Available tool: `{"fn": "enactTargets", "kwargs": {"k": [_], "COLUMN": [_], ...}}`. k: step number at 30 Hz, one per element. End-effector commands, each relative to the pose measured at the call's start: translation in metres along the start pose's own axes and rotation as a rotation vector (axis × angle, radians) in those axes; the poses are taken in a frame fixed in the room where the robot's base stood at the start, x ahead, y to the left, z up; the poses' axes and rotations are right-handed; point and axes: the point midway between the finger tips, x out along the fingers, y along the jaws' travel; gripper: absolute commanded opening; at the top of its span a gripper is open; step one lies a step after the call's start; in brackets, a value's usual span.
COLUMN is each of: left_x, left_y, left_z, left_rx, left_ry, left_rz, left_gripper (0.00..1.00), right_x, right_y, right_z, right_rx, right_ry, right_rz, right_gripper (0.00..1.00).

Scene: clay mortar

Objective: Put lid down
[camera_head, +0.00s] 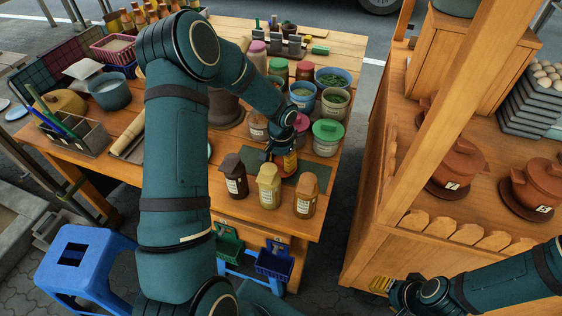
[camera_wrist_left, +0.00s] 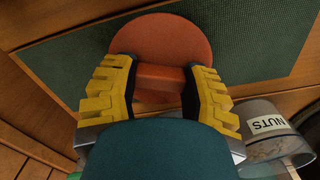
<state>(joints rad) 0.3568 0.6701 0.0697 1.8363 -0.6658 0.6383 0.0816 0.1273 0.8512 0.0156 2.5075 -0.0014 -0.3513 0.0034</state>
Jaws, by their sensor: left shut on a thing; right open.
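The lid (camera_wrist_left: 160,38) is a round orange-red disc with a bar-shaped handle (camera_wrist_left: 165,77), seen from above in the left wrist view. My left gripper (camera_wrist_left: 158,82) is shut on the handle with its yellow fingers on both sides. Below the lid is a dark green mat (camera_wrist_left: 60,75); I cannot tell whether the lid touches it. In the head view my left gripper (camera_head: 282,160) points down among the jars on the table, and its wrist hides part of the lid. My right gripper (camera_head: 383,285) is open and empty at the lower right, by the wooden stall.
Three capped jars, dark brown (camera_head: 233,177), yellow (camera_head: 268,186) and orange-brown (camera_head: 306,196), stand at the table's front edge. A green-lidded jar (camera_head: 327,138) stands close behind right. Clay pots (camera_head: 458,168) stand on the stall.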

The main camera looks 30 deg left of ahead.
Motion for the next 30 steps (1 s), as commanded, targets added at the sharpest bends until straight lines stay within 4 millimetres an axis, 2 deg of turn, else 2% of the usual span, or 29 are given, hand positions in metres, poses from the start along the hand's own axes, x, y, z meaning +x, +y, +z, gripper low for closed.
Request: {"fn": "enactTargets", "kwargs": {"k": [11,12,13,24,26,30], "left_x": [0.004,0.003,0.003,0.0,-0.004,-0.026], "left_y": [0.0,0.0,0.0,0.0,0.0,-0.001], "left_z": [-0.001,-0.001,-0.001,-0.001,-0.001,-0.001], "left_rx": [0.0,0.0,0.0,0.0,-0.001,-0.001], "left_ry": [0.002,0.002,0.002,0.002,0.003,0.005], "left_rz": [-0.001,-0.001,-0.001,-0.001,-0.001,-0.003], "left_gripper": [0.23,0.63,0.74,0.75,0.75,0.75], "right_x": [0.004,0.003,0.002,0.0,-0.002,-0.006], "right_y": [0.001,0.001,0.001,0.0,-0.001,-0.002], "right_z": [0.0,-0.001,-0.001,-0.001,0.0,0.0], "right_rx": [0.0,0.0,0.0,0.0,0.0,0.0], "right_ry": [0.002,0.002,0.002,0.001,0.0,-0.002], "right_rz": [0.0,0.0,0.0,0.0,0.0,0.0], "right_gripper": [0.47,0.47,0.47,0.47,0.47,0.47]}}
